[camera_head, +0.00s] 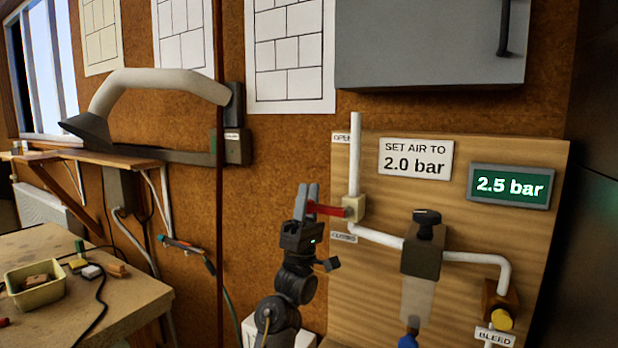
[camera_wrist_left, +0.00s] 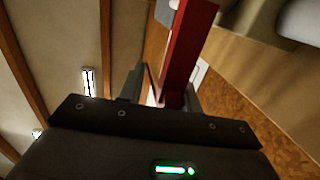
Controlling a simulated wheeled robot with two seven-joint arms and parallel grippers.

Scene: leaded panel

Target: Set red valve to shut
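The red valve lever (camera_head: 328,210) sticks out to the left, roughly level, from a cream valve body (camera_head: 354,207) on the white pipe. An OPEN label (camera_head: 341,138) is above it and a label that seems to read CLOSED (camera_head: 344,238) is below. My left gripper (camera_head: 308,201) is at the lever's outer end. In the left wrist view the red lever (camera_wrist_left: 184,50) passes between the fingers of my left gripper (camera_wrist_left: 164,92). It lies close to the right finger, with a gap to the left one. My right gripper is not in view.
The wooden board (camera_head: 400,280) also carries a dark regulator (camera_head: 423,250), a yellow bleed knob (camera_head: 501,319), a 2.0 bar sign (camera_head: 416,159) and a 2.5 bar display (camera_head: 509,186). A workbench (camera_head: 125,310) with a yellow tray (camera_head: 35,292) stands at left.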

